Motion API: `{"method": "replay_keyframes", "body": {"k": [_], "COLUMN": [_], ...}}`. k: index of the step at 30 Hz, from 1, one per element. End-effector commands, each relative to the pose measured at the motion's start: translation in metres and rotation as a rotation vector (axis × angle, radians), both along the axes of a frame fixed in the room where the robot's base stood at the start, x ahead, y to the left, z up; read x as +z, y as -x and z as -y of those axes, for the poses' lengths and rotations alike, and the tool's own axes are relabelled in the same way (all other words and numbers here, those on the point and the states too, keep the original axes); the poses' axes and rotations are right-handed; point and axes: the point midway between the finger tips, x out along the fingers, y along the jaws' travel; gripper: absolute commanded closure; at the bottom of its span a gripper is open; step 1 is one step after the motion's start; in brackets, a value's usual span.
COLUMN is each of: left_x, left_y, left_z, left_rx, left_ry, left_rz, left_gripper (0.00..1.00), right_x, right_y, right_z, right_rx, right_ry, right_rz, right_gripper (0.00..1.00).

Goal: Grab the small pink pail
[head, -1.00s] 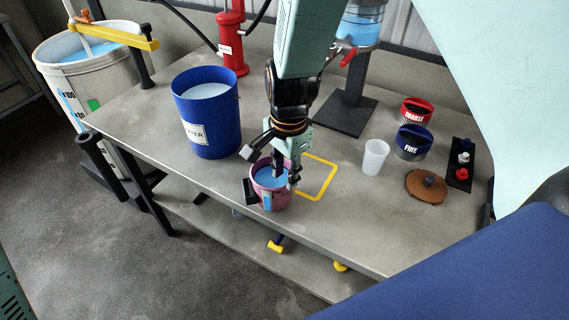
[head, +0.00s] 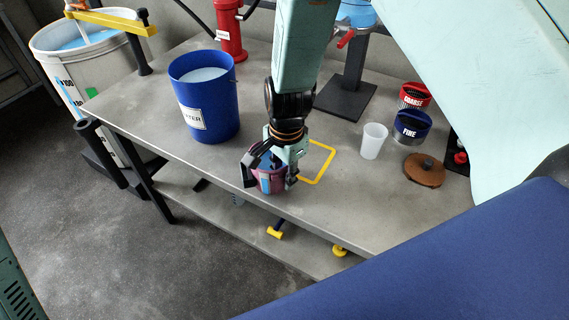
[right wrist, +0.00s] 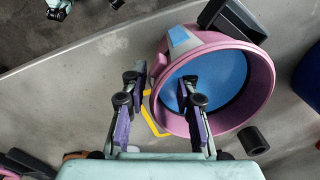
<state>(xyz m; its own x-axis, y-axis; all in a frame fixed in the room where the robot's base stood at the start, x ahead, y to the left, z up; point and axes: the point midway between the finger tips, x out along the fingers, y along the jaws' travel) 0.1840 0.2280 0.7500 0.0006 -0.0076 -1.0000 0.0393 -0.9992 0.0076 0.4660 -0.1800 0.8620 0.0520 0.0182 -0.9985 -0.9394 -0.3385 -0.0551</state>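The small pink pail (head: 268,184) stands near the front edge of the grey table in the head view, with blue inside. In the right wrist view the pail (right wrist: 264,75) shows its round rim, a blue patch and a black block on its side. My right gripper (head: 283,172) is down at the pail's right side, partly covering it. In the right wrist view the right gripper (right wrist: 160,115) has its fingers apart, one over the pail's inside and one outside, with the near wall between them. Whether either touches the wall cannot be told.
A blue bucket (head: 207,110) stands behind and left of the pail. The table's front edge is close.

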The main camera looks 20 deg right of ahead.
Motion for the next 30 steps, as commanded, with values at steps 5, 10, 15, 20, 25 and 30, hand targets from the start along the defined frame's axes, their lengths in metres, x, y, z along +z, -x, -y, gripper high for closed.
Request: {"method": "replay_keyframes", "body": {"k": [5,10,15,20,25,30], "left_x": [-0.0018,-0.0017,-0.0016,-0.0016,-0.0016,-0.0016], "left_y": [-0.0003,-0.0003,-0.0002,-0.0003,-0.0004,-0.0004], "left_z": [0.0000,0.0000,0.0000,0.0000,0.0000,0.0000], "left_rx": [0.000,0.000,0.000,0.000,0.000,0.000], "left_ry": [0.000,0.000,0.000,0.000,0.000,0.000], "left_rz": [0.001,0.001,0.001,0.001,0.001,0.001], "left_gripper": [1.00,1.00,1.00,1.00,1.00,1.00], "right_x": [-0.0116,-0.0130,-0.0127,-0.0126,-0.0125,-0.0125], "right_y": [-0.0012,-0.0010,-0.0010,-0.0009,-0.0009,-0.0009], "right_z": [-0.0001,-0.0002,-0.0001,-0.0001,-0.0001,-0.0001], "right_rx": [0.000,0.000,0.000,0.000,0.000,0.000], "right_ry": [0.000,0.000,0.000,0.000,0.000,0.000], "right_rz": [0.001,0.001,0.001,0.001,0.001,0.001], "right_gripper": [0.71,0.71,0.74,0.87,1.00,1.00]}}
